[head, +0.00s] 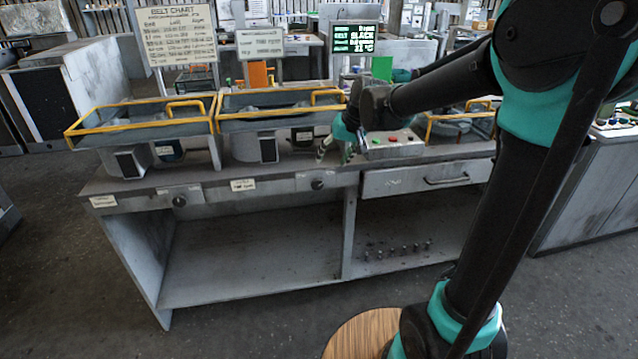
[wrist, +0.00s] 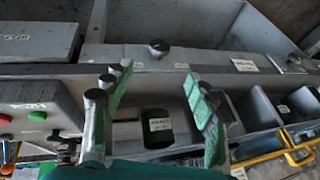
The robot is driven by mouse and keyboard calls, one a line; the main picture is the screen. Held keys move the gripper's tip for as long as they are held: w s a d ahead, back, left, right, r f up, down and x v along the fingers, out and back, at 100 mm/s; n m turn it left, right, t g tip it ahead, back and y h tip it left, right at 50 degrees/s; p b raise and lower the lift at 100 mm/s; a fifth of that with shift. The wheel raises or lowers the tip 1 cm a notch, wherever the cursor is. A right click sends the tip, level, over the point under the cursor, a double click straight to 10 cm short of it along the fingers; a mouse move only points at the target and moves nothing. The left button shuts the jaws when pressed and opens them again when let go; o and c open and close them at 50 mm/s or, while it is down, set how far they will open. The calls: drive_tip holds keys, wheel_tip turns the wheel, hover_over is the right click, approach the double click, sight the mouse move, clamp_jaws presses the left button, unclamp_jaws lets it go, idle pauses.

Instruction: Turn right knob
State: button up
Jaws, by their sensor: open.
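The right knob (head: 317,184) is a small dark round knob on the bench's front face, left of the drawer. In the wrist view the same knob (wrist: 159,48) shows just beyond the fingertips, roughly centred between them. The left knob (head: 178,200) is further left on the same face and shows at the right in the wrist view (wrist: 295,60). My gripper (head: 335,155) is open and empty, pointing down above the bench's front edge, close to the right knob. Its green fingers (wrist: 157,76) are spread apart, and nothing is between their tips.
Yellow-railed blower trays (head: 140,122) stand on the bench behind. A control box (head: 390,143) with red and green buttons sits right of my gripper. A closed drawer (head: 428,179) is below it. The lower shelf (head: 250,270) is mostly bare, with several small knobs at right.

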sight(319, 182)
drive_tip(key=x, duration=1.3)
drive_tip(key=shift+w+f, duration=0.1)
drive_tip(key=shift+f, duration=0.25)
drive_tip(key=c, duration=1.2)
